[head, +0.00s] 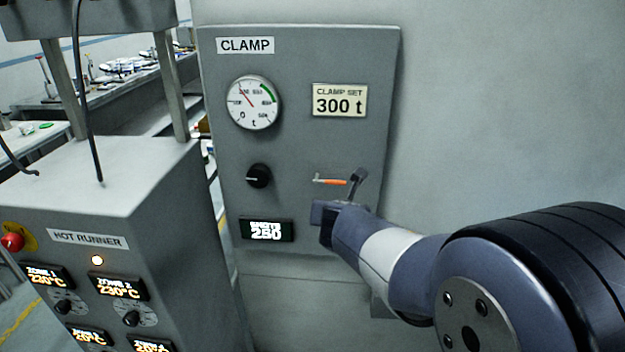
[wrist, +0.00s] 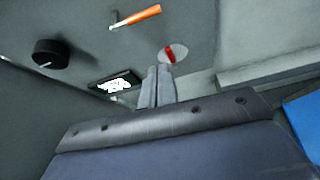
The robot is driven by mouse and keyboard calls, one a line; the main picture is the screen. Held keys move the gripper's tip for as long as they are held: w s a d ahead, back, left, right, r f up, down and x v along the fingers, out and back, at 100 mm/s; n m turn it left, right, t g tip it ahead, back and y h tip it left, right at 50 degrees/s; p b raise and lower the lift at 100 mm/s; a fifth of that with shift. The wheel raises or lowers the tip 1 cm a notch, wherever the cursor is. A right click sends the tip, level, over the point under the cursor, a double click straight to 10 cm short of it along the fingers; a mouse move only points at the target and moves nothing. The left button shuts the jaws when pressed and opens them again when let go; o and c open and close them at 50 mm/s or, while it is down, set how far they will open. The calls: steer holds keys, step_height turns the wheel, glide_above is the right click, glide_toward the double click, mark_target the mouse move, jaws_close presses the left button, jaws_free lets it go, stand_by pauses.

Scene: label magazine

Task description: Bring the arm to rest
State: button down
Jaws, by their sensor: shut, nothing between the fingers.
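My gripper (head: 358,176) is in front of the lower right part of the grey clamp panel (head: 300,150) in the head view. Its fingers (wrist: 157,88) are together and empty in the wrist view. An orange-handled lever (head: 333,182) is on the panel just left of the fingertips, and it also shows in the wrist view (wrist: 136,17). A round plate with a red mark (wrist: 172,54) lies just beyond the fingertips in the wrist view. I cannot tell whether the fingers touch the panel.
The panel carries a dial gauge (head: 252,103), a black knob (head: 258,176) and a shots display (head: 267,230). A hot runner cabinet (head: 125,190) with a red button (head: 13,242) stands at left. The wall right of the panel is bare.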

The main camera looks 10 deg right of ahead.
steer(key=shift+w+f, duration=0.1)
steer(key=w+a+f+m+t+y+b, duration=0.2)
steer(key=w+f+m+t+y+b, duration=0.3)
steer(key=w+m+b, duration=0.5)
steer(key=shift+w+a+f+y+b, duration=0.4)
steer(key=shift+f+y, duration=0.25)
steer(key=shift+y, duration=0.25)
stand_by(0.4)
